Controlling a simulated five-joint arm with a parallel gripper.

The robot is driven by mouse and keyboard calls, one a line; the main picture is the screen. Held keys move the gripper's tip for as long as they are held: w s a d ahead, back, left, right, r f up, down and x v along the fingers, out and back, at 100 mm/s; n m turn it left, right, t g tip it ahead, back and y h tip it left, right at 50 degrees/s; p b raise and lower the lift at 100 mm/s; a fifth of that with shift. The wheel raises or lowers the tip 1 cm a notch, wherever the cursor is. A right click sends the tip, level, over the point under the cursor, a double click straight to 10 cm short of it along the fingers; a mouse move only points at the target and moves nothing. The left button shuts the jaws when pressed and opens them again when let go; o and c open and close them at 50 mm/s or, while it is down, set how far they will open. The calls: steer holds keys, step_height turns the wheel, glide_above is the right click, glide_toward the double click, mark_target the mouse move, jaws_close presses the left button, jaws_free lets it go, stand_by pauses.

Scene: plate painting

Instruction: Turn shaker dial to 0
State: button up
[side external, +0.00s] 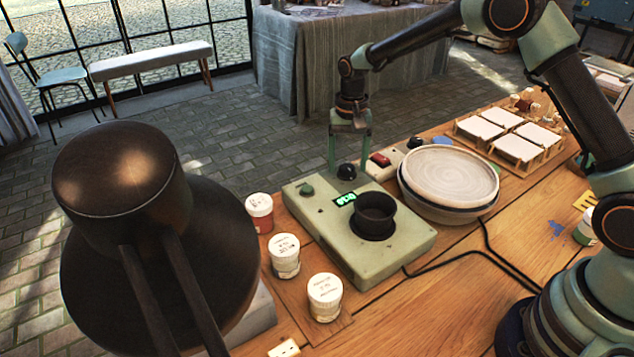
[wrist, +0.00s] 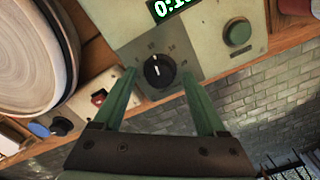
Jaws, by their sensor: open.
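The shaker (side external: 362,252) is a pale green box on the wooden table with a black cup holder (side external: 374,214), a lit green display (side external: 345,199) and a green button (side external: 307,190). Its black dial (side external: 347,171) is at the far corner. In the wrist view the dial (wrist: 159,71) has a white pointer line and small marks around it, too small to read surely. My gripper (side external: 350,160) points down over the dial, its two green fingers open on either side. In the wrist view the open fingers (wrist: 160,78) flank the dial with gaps, not touching it.
Stacked plates (side external: 450,176) stand right of the shaker, beside a red switch (side external: 380,159). Lidded jars (side external: 284,255) stand at its left. A rack of white tiles (side external: 512,138) is at the back right. A large dark round object (side external: 150,220) fills the left foreground.

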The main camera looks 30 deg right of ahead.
steer(key=shift+f, duration=0.3)
jaws_close()
